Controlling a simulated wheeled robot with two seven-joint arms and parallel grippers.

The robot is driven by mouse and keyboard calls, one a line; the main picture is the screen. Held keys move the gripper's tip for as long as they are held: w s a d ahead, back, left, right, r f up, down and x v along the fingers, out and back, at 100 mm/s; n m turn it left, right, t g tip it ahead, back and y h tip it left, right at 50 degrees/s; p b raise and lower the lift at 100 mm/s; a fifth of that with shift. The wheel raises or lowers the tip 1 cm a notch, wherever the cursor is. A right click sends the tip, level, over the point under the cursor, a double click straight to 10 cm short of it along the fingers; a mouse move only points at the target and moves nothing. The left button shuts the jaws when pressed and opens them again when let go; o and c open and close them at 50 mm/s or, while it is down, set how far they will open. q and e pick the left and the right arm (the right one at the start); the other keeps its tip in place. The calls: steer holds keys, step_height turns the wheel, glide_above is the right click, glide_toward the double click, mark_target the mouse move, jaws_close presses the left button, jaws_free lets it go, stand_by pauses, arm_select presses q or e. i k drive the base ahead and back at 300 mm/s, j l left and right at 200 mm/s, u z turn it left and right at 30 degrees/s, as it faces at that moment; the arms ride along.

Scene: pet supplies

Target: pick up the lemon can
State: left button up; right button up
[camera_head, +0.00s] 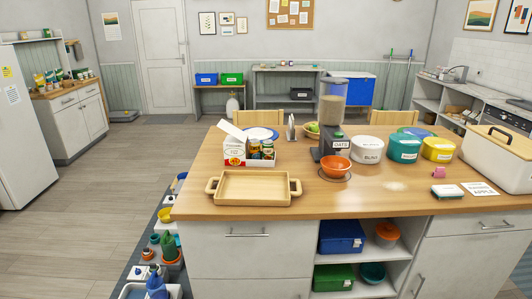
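A white open carton (236,161) with a red and yellow mark stands on the wooden table. Several small cans (267,147) stand in its right part, with dark, green and orange tones. They are too small for me to read a label, so I cannot tell which one is the lemon can. Their lower parts are hidden by the carton's front wall. Neither of my grippers is in view.
An empty wooden tray (253,201) with handles lies in front of the carton. A dispenser marked OATS (332,100), an orange bowl (335,166) and lidded tubs (404,148) stand to the right. The tabletop (350,200) is clear at the front middle.

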mark_target(254, 144)
steer(key=i+u, duration=0.1)
steer(key=u, duration=0.3)
steer(key=i+l+u, duration=0.1)
steer(key=u, duration=0.35)
steer(key=i+l+u, duration=0.1)
steer(key=u, duration=0.3)
steer(key=l, duration=0.1)
